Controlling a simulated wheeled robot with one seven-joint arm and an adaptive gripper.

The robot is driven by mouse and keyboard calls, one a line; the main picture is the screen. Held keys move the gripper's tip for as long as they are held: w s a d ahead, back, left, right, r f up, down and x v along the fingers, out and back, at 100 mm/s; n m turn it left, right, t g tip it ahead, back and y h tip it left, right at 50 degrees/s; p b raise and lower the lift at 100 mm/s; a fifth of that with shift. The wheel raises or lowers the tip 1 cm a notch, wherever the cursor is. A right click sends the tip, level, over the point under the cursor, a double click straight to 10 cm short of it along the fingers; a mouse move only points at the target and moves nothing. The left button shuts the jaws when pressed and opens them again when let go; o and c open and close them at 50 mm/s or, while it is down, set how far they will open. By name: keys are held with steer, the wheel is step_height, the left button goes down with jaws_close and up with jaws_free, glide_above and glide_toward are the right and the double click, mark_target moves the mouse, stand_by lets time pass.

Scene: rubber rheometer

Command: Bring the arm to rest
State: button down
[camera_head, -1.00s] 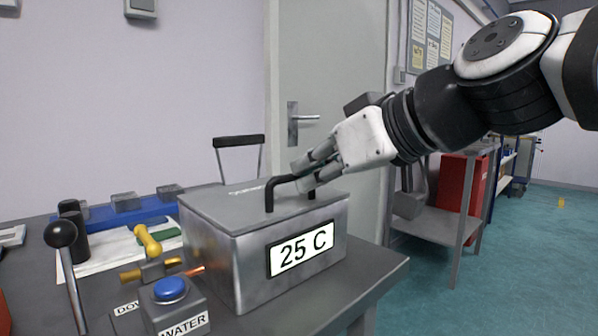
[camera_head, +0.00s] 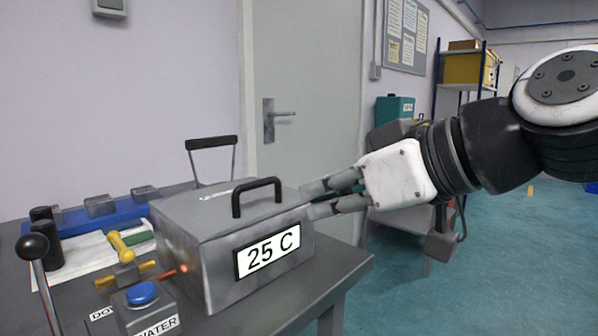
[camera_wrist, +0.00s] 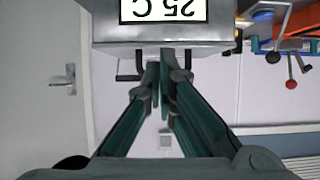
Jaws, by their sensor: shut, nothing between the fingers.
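My gripper (camera_head: 312,199) is shut and empty. In the head view it points left, and its fingertips lie by the upper right edge of a metal box (camera_head: 208,275) labelled "25 C". I cannot tell whether they touch the box. The box's black lid handle (camera_head: 258,184) is to the left of the fingertips, clear of them, and the lid lies closed. The wrist view also shows the fingers (camera_wrist: 164,66), with the labelled box (camera_wrist: 115,35) upside down beyond them.
The box stands on a grey table (camera_head: 352,262). Left of it are a blue button (camera_head: 142,292), a yellow valve handle (camera_head: 120,246) and a black-knobbed lever (camera_head: 33,247). A door (camera_head: 305,100) is behind. A grey floor-standing table (camera_head: 395,230) is behind my arm; open floor lies right.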

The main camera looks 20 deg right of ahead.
steer(key=s+f+m+g+h, duration=0.5)
steer(key=s+f+g, duration=0.7)
steer(key=s+f, duration=0.65)
step_height(320, 180, up, 31)
steer(key=t+p, duration=0.4)
steer(key=p, duration=2.6)
steer(key=shift+w+n+t, duration=0.25)
steer(key=shift+n+t, duration=0.05)
steer(key=shift+n, duration=0.1)
